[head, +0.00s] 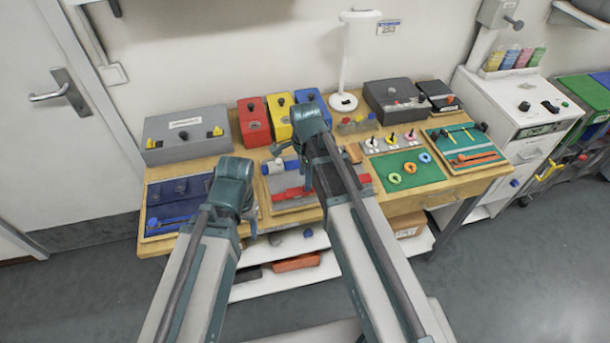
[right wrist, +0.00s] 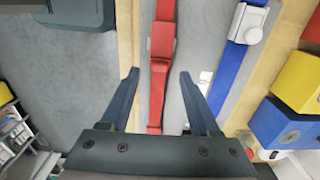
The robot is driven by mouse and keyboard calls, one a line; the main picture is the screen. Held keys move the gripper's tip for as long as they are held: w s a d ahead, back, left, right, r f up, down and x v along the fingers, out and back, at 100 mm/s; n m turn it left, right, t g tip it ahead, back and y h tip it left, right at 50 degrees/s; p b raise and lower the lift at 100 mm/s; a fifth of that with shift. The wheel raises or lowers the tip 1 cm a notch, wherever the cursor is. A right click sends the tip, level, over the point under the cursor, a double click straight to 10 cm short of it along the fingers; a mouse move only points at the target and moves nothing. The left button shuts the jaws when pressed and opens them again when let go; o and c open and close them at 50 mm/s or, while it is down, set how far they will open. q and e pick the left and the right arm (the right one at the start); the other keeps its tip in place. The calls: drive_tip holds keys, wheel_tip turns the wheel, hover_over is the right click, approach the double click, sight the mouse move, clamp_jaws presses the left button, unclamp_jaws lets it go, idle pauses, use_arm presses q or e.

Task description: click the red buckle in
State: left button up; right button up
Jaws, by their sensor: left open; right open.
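In the right wrist view a red strap with a red buckle (right wrist: 162,40) runs lengthwise on a grey board. A narrower red piece (right wrist: 157,100) lies below the buckle; I cannot tell whether the two are latched. My right gripper (right wrist: 159,73) is open, with its fingers on either side of the red strap and apart from it. In the head view red parts (head: 290,193) show on the grey board (head: 295,206), partly hidden by my right arm. My right gripper (head: 300,148) is above the board. My left gripper (head: 240,195) is open at the board's left side, its fingers mostly hidden.
A blue strap with a pale buckle (right wrist: 240,25) lies parallel to the red one. Red, yellow and blue boxes (head: 280,118) stand behind the board. A blue tray (head: 175,203) is at left and a green mat (head: 408,170) at right. A white lamp (head: 344,101) stands at the back.

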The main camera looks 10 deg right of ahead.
use_arm(q)
wheel_tip(320, 180, up, 10)
drive_tip(key=p, duration=0.9)
drive_tip(key=shift+r, duration=0.2)
use_arm(e)
wheel_tip(320, 180, up, 10)
drive_tip(key=shift+r, duration=0.25)
use_arm(q)
wheel_tip(320, 180, down, 8)
drive_tip(key=b, duration=0.7)
drive_tip(key=shift+r, duration=0.2)
use_arm(e)
drive_tip(key=s+a+f+n, duration=0.3)
drive_tip(key=s+n, duration=0.4)
drive_tip(key=n, duration=0.3)
drive_tip(key=s+a+f+n+h, duration=0.1)
drive_tip(key=s+a+f+n, duration=0.3)
drive_tip(key=s+n, duration=0.3)
drive_tip(key=shift+a+f+n, duration=0.25)
drive_tip(key=shift+a+n, duration=0.05)
drive_tip(key=shift+n, duration=1.9)
drive_tip(key=shift+s, duration=0.1)
